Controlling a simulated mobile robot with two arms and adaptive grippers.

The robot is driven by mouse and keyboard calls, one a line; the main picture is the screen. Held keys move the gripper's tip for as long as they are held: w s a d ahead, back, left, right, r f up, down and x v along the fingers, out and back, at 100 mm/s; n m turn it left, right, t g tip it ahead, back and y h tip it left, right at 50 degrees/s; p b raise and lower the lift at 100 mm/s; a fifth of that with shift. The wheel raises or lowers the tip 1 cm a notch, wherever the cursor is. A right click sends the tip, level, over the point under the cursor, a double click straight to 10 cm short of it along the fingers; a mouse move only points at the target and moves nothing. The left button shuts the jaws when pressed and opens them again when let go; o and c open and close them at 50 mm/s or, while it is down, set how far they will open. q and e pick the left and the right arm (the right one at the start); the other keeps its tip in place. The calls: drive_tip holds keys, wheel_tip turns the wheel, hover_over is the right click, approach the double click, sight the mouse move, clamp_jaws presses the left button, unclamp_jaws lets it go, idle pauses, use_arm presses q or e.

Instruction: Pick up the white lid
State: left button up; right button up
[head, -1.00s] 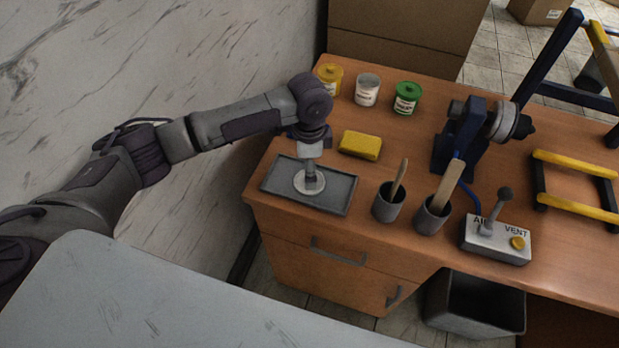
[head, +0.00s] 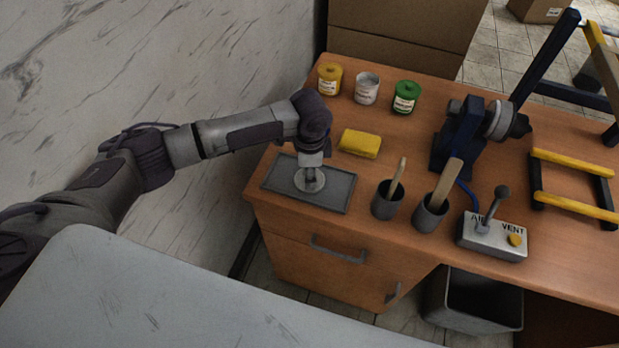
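The white lid (head: 298,180) is a pale round disc lying flat on the grey tray (head: 335,203) at the left end of the wooden desk. My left gripper (head: 312,178) points straight down over the middle of the lid. Its fingers hide the lid's centre, and I cannot tell whether they are open or shut on it. A white jar (head: 366,92) at the back of the desk looks open at the top. My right gripper is not in view.
A yellow jar (head: 329,80) and a green jar (head: 405,98) flank the white jar. A yellow sponge (head: 360,143) lies behind the tray. Two grey cups (head: 386,204) (head: 428,218) with wooden sticks and a valve box (head: 492,240) stand to the right.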

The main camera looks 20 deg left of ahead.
use_arm(q)
drive_tip(key=shift+a+f, duration=0.1)
drive_tip(key=shift+f, duration=0.1)
drive_tip(key=shift+c, duration=1.4)
drive_tip(key=shift+s, duration=0.1)
drive_tip(key=shift+c, duration=0.3)
